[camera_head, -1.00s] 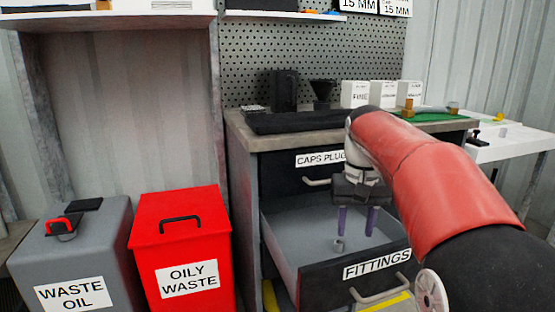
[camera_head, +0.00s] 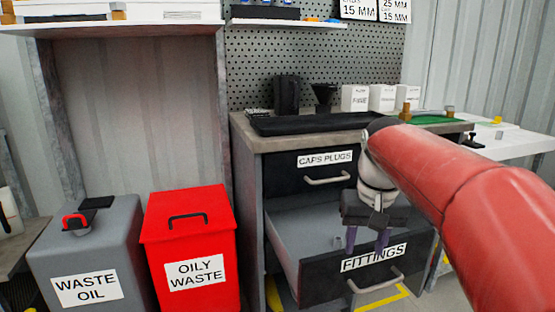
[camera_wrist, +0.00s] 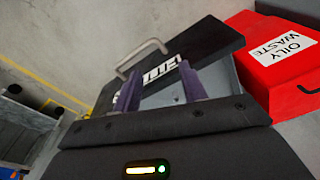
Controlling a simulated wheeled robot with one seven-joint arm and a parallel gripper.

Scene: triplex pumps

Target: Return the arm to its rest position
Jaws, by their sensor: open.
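My gripper (camera_head: 367,240) points down with its two purple fingers apart and nothing between them. In the head view it hangs in front of the open FITTINGS drawer (camera_head: 318,285), its fingertips overlapping the drawer's front panel near the label. My red arm reaches in from the right. In the wrist view the purple fingers (camera_wrist: 160,92) stand apart before the drawer's dark front (camera_wrist: 205,45) and handle.
The CAPS PLUGS drawer (camera_head: 285,180) above is shut. A red OILY WASTE bin (camera_head: 215,235) and a grey WASTE OIL bin (camera_head: 125,250) stand to the left. The bench top (camera_head: 255,137) carries a black tray, white boxes (camera_head: 381,98) and a green mat (camera_head: 432,120).

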